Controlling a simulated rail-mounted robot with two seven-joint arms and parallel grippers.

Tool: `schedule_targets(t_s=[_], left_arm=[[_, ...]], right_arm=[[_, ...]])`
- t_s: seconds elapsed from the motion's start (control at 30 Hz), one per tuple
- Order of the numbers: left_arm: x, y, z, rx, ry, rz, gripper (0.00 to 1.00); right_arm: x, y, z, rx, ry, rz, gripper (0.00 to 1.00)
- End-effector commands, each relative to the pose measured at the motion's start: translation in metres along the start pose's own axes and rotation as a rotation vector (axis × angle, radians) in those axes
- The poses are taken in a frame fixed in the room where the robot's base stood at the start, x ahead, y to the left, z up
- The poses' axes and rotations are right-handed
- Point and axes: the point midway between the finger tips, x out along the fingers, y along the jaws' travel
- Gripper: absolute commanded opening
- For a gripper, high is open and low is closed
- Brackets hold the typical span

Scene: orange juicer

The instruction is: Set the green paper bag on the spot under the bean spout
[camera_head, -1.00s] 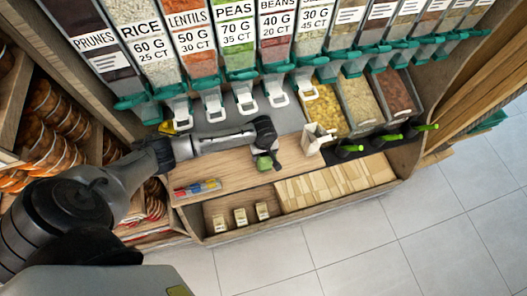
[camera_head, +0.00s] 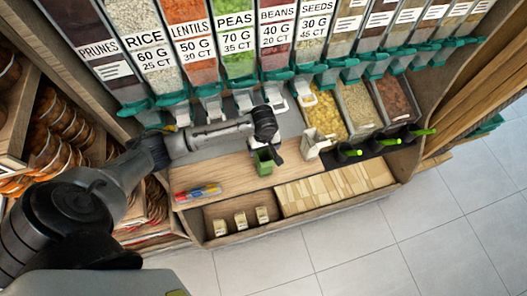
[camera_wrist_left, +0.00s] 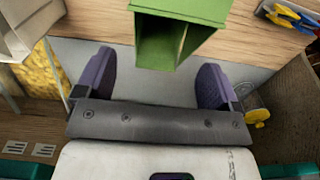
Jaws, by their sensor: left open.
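The green paper bag (camera_head: 264,162) stands upright with its top open on the wooden counter, at the front edge of the grey surface under the dispensers. In the left wrist view the bag (camera_wrist_left: 182,35) is at top centre. My left gripper (camera_head: 266,143) is open, its purple fingers spread wider than the bag, with gaps on both sides. The bag is just ahead of the fingertips, and no grip on it shows. The bean spout (camera_head: 274,98) is behind the gripper, below the BEANS bin. The spot under it is partly hidden by my arm. My right gripper is out of view.
A cream paper bag (camera_head: 315,143) stands close to the right of the green one. Open bins (camera_head: 323,113) and green-handled scoops (camera_head: 350,151) are on the right. The dispenser spouts hang low behind my gripper.

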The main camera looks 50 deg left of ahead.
Motion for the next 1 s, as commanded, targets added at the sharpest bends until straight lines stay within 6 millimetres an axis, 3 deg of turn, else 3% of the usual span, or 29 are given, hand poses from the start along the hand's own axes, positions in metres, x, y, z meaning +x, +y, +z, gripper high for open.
schedule_targets(t_s=[0.1,0.33,1.0], left_arm=[[-0.019,0.0,0.0,0.001,0.001,0.002,0.88],[-0.037,0.0,0.0,0.001,0.001,0.002,0.92],[-0.036,0.002,0.003,0.005,-0.007,0.011,0.92]], right_arm=[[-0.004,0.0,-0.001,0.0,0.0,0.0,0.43],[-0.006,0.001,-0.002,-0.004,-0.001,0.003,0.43],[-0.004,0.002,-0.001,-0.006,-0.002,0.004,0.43]])
